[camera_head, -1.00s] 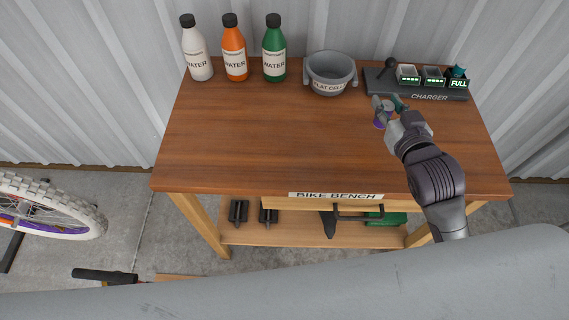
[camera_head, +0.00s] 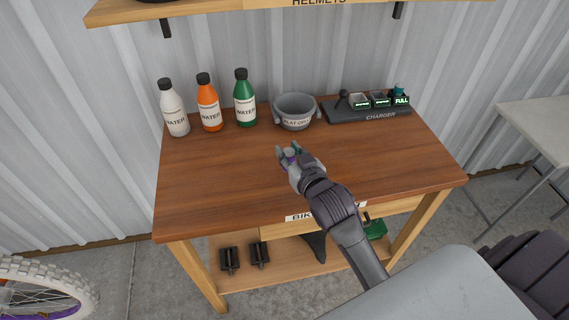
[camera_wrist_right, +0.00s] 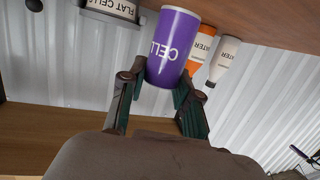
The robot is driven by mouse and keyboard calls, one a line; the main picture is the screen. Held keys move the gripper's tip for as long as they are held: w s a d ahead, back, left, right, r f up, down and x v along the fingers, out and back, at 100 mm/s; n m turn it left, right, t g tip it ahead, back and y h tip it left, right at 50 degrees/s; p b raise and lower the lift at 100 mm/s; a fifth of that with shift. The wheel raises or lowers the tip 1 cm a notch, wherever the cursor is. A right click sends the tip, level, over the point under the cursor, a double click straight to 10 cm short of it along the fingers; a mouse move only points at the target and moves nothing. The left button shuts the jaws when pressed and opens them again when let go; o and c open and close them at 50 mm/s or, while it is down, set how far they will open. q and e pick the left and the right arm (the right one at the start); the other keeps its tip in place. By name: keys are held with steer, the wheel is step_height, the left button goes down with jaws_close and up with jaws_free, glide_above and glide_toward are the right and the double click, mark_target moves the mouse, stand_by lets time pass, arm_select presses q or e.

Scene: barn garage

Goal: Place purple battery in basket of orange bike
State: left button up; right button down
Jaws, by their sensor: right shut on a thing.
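My right gripper (camera_head: 290,154) is shut on the purple battery (camera_wrist_right: 174,47), which is a purple cylinder with a pale end and the word CELL on it. In the head view the battery is mostly hidden by the fingers, with a bit of purple (camera_head: 289,160) showing above the middle of the bench. In the right wrist view the fingers grip its sides. A bike wheel (camera_head: 45,290) with a white tyre shows at the lower left of the head view. My left gripper is not in view.
The wooden bike bench (camera_head: 200,190) holds several water bottles, a grey flat-cell bucket (camera_head: 296,112) and a charger (camera_head: 368,112) along its back. A shelf (camera_head: 290,12) hangs above. A pale table (camera_head: 540,122) stands at right. The bench's front left is clear.

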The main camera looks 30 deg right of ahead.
mark_target(284, 169)
steer(key=shift+w+a+f, duration=0.25)
steer(key=shift+a+f, duration=0.2)
steer(key=shift+a, duration=0.15)
steer(key=shift+f, duration=2)
steer(key=shift+f, duration=0.15)
steer(key=c, duration=0.8)
jaws_free()
